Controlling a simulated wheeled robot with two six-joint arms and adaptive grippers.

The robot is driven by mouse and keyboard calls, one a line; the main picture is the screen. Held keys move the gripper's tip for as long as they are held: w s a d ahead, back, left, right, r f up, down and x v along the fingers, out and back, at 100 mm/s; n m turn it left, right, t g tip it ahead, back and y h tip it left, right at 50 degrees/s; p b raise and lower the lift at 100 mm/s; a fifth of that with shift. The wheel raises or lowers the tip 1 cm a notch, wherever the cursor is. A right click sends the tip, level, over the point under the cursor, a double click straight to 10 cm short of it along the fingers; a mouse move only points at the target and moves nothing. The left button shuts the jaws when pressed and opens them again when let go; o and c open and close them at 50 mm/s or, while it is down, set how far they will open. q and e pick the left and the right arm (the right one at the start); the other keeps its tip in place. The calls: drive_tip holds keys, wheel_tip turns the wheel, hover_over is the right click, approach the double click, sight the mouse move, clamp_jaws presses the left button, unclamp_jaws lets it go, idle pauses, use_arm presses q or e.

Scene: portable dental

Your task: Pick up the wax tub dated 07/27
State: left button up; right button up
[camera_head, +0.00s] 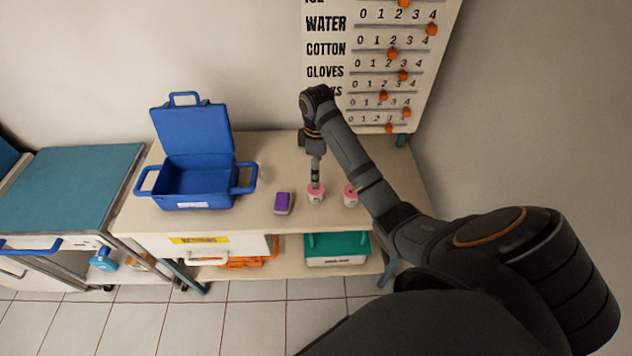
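Two small tubs with pink lids and pale bodies stand on the tabletop. One tub (316,197) is directly below my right gripper (316,182), and the other tub (350,199) is a little to its right, partly beside my forearm. The dates on both tubs are too small to read. My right gripper points down with its tips at the lid of the left-hand tub. I cannot tell whether it touches the tub or whether its fingers are open or shut. My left gripper is not in view.
An open blue case (196,187) stands on the table's left part. A purple block (283,202) lies left of the tubs. A board with orange sliders (375,60) stands behind. A green-lidded box (337,246) is on the lower shelf. The table (255,222) is clear in front.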

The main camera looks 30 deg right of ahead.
sight(316, 188)
wheel_tip(316, 188, down, 11)
drive_tip(key=b, duration=1)
drive_tip(key=shift+a+r, duration=0.1)
drive_tip(key=shift+r, duration=0.15)
drive_tip(key=c, duration=1.3)
drive_tip(key=shift+r, duration=0.1)
wheel_tip(316, 188, up, 4)
drive_tip(key=p, duration=0.4)
drive_tip(key=shift+s+r+p, duration=0.15)
drive_tip(key=shift+r+p, duration=0.05)
drive_tip(key=shift+p, duration=0.2)
drive_tip(key=s+a+r+p, duration=0.3)
drive_tip(key=s+r+p, duration=0.1)
drive_tip(key=s+p, duration=0.2)
drive_tip(key=s+a+r+p, duration=0.3)
drive_tip(key=s+r+p, duration=0.1)
drive_tip(key=s+p, duration=0.2)
drive_tip(key=shift+a+r+p, duration=0.25)
drive_tip(key=shift+a+p, duration=0.05)
drive_tip(key=shift+p, duration=0.25)
